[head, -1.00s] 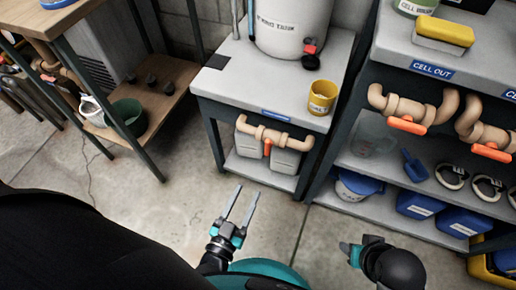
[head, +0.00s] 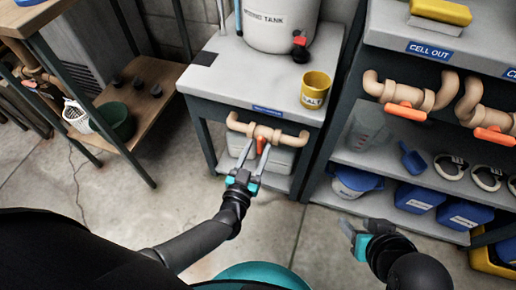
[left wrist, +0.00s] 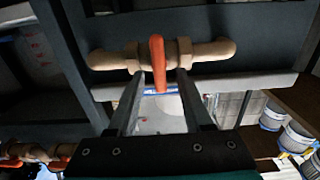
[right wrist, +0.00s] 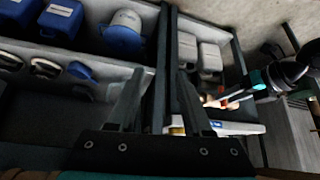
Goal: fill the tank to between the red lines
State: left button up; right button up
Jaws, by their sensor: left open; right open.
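The white tank (head: 278,22) stands on a grey stand (head: 235,75), its upper part cut off; a red tap (head: 299,42) is on its lower right. No red lines show. Below the stand top, a tan pipe (head: 295,139) carries an orange valve handle (head: 262,146). My left gripper (head: 256,150) is open at this valve. In the left wrist view, the handle (left wrist: 158,60) points down between the open fingertips (left wrist: 160,78); I cannot tell if they touch it. My right gripper (head: 350,230) is open and empty, low before the right shelves.
A yellow salt cup (head: 315,90) stands on the stand's right side. The right shelving (head: 400,170) has two more orange-handled valves (head: 405,111) under a "CELL OUT" label. A wooden rack (head: 150,105) stands left. Floor between is clear.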

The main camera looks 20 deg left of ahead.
pick_arm(q)
jog(key=shift+w, duration=0.65)
grip_shut()
